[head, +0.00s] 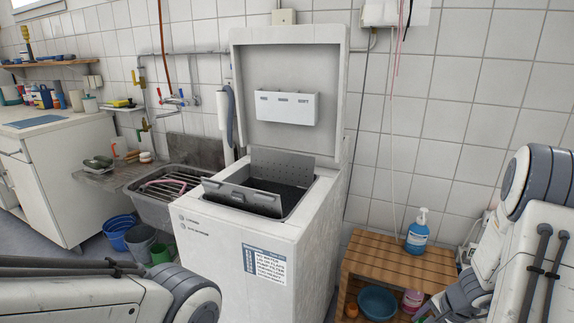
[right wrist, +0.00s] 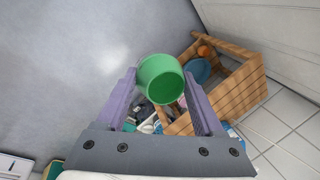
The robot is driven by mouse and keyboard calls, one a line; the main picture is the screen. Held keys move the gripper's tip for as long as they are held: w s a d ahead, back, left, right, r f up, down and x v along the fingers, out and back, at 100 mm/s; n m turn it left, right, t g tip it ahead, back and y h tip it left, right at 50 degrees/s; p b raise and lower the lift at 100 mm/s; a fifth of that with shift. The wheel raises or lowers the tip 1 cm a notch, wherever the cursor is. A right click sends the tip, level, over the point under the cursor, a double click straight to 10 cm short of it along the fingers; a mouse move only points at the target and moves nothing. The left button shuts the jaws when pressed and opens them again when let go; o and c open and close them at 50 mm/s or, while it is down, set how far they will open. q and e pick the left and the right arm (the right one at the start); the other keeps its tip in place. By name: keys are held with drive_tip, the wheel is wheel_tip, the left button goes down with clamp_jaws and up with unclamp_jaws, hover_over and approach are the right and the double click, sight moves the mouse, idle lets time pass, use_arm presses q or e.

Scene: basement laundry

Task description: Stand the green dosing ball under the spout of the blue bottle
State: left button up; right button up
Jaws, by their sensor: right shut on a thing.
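The green dosing ball (right wrist: 155,70) looks like a small round cup. In the right wrist view it sits between the two purple fingers of my right gripper (right wrist: 160,76), which is shut on it and holds it up off the surfaces. Its open mouth faces the wrist camera. The blue bottle (head: 418,232), with a white pump spout, stands upright on the slatted wooden stool (head: 375,257) in the head view. The dosing ball cannot be made out in the head view. My left gripper is out of view; only its arm shows at lower left.
Under the stool are a blue basin (head: 377,302), an orange item (head: 351,309) and a pink container (head: 412,299). The open top-loading washer (head: 240,235) stands left of the stool. The stool's top left of the bottle is clear. Buckets (head: 118,231) stand on the floor at left.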

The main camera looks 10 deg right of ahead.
drive_tip(key=w+a+r+n+g+y, duration=0.1)
drive_tip(key=w+a+r+n+g, duration=0.15)
drive_tip(key=a+n, duration=0.7)
drive_tip(key=w+a+r+n+g+y, duration=0.1)
drive_tip(key=a+r+n, duration=0.35)
drive_tip(key=a, duration=0.75)
wheel_tip(320, 180, up, 13)
drive_tip(key=s+n+p, duration=0.1)
drive_tip(key=s+p, duration=0.1)
drive_tip(key=p, duration=2.1)
drive_tip(key=shift+a+r, duration=0.15)
drive_tip(key=shift+a, duration=0.05)
